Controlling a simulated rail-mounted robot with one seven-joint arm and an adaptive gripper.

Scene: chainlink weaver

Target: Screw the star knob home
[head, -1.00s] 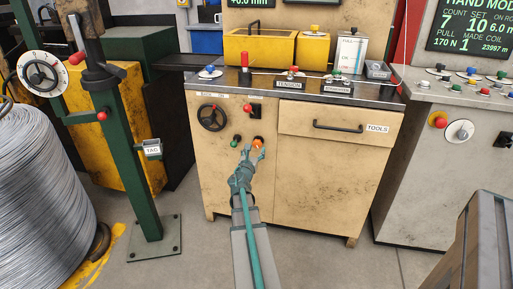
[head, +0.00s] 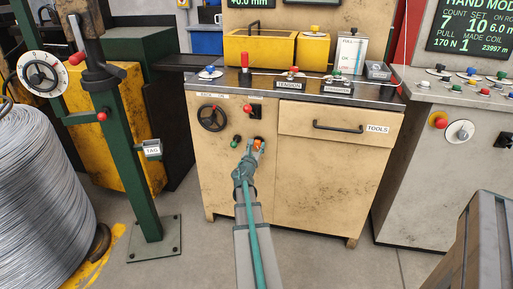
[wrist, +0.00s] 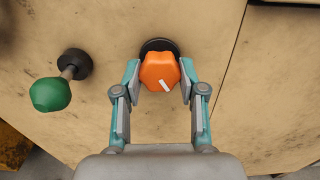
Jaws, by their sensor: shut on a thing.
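The star knob is an orange lobed knob (wrist: 159,72) with a white mark on its face, set on a black round base (wrist: 160,46) on the front of the beige cabinet. My gripper (wrist: 159,80) is shut on it, one teal-and-grey finger at each side. In the head view the orange knob (head: 258,145) shows only partly behind my gripper (head: 253,147). How far the knob sits from its base is hard to tell.
A green knob (wrist: 50,94) on a stem juts out close to the left. A black handwheel (head: 211,118) and a red-tipped switch (head: 251,109) sit above on the cabinet. A drawer with a black handle (head: 338,128) is at the right. The panel below is clear.

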